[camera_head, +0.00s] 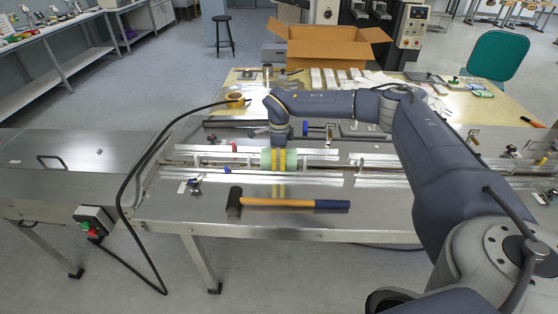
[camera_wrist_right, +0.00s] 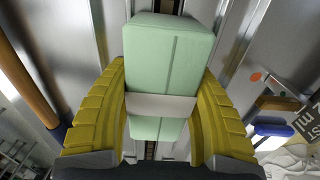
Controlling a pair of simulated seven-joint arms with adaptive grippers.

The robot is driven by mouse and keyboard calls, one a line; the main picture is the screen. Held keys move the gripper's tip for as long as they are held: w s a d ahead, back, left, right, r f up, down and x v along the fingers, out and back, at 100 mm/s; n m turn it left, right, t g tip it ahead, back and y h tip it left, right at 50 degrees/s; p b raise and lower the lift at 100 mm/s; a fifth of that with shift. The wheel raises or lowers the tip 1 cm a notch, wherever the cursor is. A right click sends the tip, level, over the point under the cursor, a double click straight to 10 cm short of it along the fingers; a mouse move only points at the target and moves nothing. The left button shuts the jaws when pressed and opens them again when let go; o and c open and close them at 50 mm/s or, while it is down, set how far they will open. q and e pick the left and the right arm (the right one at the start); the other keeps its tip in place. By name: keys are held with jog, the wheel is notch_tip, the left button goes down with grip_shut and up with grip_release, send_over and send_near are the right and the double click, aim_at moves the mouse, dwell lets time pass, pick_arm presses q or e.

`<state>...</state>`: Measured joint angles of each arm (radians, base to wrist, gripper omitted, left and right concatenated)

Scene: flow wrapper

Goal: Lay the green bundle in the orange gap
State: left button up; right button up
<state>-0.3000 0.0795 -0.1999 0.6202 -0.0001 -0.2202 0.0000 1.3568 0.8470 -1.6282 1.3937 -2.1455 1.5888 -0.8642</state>
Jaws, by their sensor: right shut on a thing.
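The green bundle (camera_wrist_right: 165,55) is a pale green block pair with a white band around it. In the head view the bundle (camera_head: 291,158) is over the long metal channel (camera_head: 330,171), between the pale rails. My right gripper (camera_head: 279,160) has its yellow fingers closed on the bundle from both sides; the wrist view shows the same grip (camera_wrist_right: 163,107). Whether the bundle touches the channel floor is hard to tell. A small orange dot (camera_wrist_right: 255,77) is on the metal to the right in the wrist view. I cannot make out an orange gap. My left gripper is out of view.
A hammer (camera_head: 285,203) with a wooden and blue handle lies in front of the channel. A black cable (camera_head: 130,175) loops at the left. The left metal tabletop (camera_head: 75,180) is mostly clear.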

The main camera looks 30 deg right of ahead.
jog(key=shift+f, duration=0.2)
dwell(0.3)
jog(key=o, duration=1.2)
jog(key=shift+r, duration=6)
